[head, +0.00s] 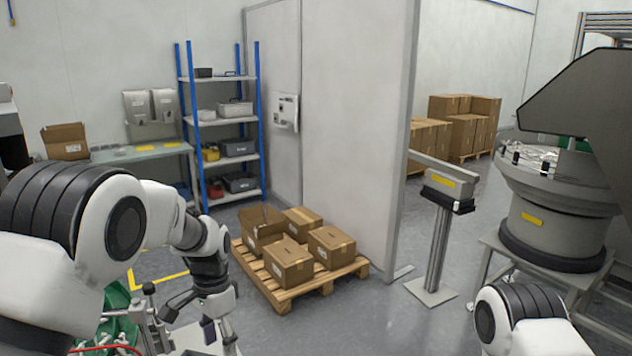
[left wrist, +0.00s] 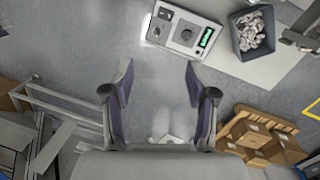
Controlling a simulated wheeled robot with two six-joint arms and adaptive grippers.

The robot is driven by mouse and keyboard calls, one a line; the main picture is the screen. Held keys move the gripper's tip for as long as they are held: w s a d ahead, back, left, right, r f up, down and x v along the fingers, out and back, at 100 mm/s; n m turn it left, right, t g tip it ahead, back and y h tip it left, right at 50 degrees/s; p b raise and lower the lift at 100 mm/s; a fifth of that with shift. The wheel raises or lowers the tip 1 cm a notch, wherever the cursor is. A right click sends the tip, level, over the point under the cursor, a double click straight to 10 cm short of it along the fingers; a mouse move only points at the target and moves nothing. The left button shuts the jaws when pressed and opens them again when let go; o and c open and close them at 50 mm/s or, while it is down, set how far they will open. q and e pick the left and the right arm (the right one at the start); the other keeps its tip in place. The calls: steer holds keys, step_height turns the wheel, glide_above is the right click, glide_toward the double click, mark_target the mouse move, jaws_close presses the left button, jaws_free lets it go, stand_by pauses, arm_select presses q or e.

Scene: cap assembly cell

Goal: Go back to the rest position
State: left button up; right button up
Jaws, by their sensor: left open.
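My left arm comes in from the left in the head view, bent down at the wrist. My left gripper (head: 222,338) points downward near the bottom edge, partly cut off. In the left wrist view my left gripper (left wrist: 158,78) shows two fingers spread wide apart, with only grey floor between them and nothing held. Only a white and black joint of my right arm shows at the bottom right of the head view. My right gripper is out of view.
A wooden pallet (head: 327,286) with cardboard boxes (head: 289,262) stands on the floor past my left gripper. A grey post (head: 437,245) and bowl feeder (head: 548,225) stand right. The wrist view shows a device with green display (left wrist: 184,32) and a bin (left wrist: 238,48) of metallic parts.

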arm_select(q)
steer(key=s+a+f+n+t+b, duration=0.1)
steer(key=s+a+f+n+b, duration=0.2)
steer(key=s+f, duration=1.3)
steer(key=s+a+f+n+b, duration=0.2)
steer(key=s+f+n, duration=0.3)
steer(key=s+f, duration=1.2)
steer(key=shift+s+a+f+t+b, duration=0.2)
steer(key=shift+s+a+t+b, duration=0.2)
steer(key=shift+b, duration=0.35)
